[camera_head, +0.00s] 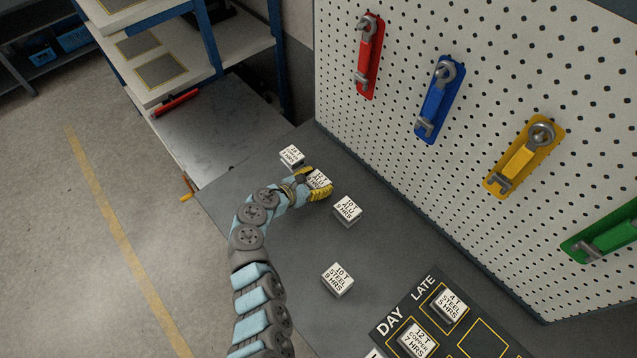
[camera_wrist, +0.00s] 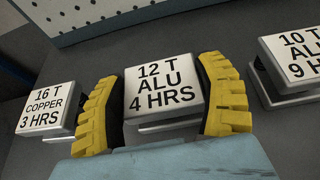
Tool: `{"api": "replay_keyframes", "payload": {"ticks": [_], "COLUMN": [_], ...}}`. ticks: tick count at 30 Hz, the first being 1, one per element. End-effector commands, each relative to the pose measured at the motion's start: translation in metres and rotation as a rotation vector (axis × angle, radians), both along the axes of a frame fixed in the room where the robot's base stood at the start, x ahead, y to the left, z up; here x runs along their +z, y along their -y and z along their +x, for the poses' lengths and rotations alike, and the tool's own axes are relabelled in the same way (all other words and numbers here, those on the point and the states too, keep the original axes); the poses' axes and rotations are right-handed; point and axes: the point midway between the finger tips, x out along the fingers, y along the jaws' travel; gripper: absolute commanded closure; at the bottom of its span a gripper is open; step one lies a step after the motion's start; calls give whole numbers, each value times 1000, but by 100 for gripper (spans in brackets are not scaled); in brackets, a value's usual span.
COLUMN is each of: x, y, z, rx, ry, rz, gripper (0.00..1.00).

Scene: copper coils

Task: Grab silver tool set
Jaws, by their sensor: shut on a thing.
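My gripper (camera_head: 316,183) has yellow ribbed fingers and is at the dark bench top. It is shut on a silver block with a white label reading 12 T ALU 4 HRS (camera_wrist: 162,88), one finger on each side. In the head view the fingers partly cover this block (camera_head: 319,178). No single thing is marked as a silver tool set. Silver wrench-like tools hang on the pegboard on red (camera_head: 368,55), blue (camera_head: 437,99), yellow (camera_head: 525,155) and green (camera_head: 604,238) holders, away from my gripper.
Close beside the fingers stand blocks labelled 16 T COPPER (camera_head: 291,155) and 10 T ALU (camera_head: 347,209). A 10 T STEEL block (camera_head: 338,280) stands nearer. A black board (camera_head: 467,346) with yellow squares bears more blocks. The pegboard (camera_head: 480,60) rises behind the bench.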

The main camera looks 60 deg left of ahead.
Motion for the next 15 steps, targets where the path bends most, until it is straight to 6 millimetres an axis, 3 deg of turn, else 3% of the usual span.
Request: {"api": "replay_keyframes", "payload": {"ticks": [8, 15], "x": [10, 38], "y": [0, 2], "z": [1, -2], "rx": [-1, 2], "ry": [2, 3], "rz": [4, 5], "gripper": [67, 67]}}
